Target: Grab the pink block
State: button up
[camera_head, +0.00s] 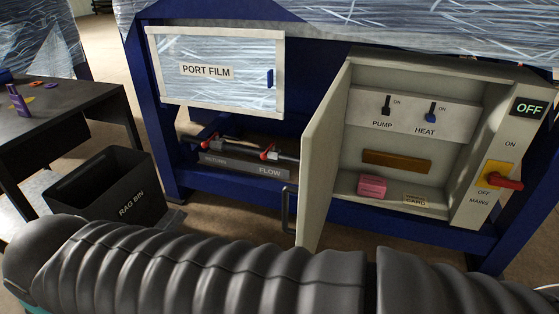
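The pink block (372,187) sits on the floor of the open grey control cabinet (346,208), toward its left side. It lies below a brown bar (397,161) on the back wall and left of a small card labelled as a card (416,199). The cabinet door (322,165) stands open on the left side. My arm, in a ribbed dark sleeve, crosses the bottom of the view. My gripper does not show.
PUMP (387,104) and HEAT (431,112) switches sit above the block. A red MAINS handle (506,183) is at right, under an OFF display (528,107). Red-handled valves (267,152), a black rag bin (103,187) and a dark table (75,102) are left.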

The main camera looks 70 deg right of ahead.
aim_at(370, 186)
jog(key=i, duration=0.15)
jog(key=z, duration=0.8)
jog(key=k, duration=0.65)
jog(key=z, duration=2.3)
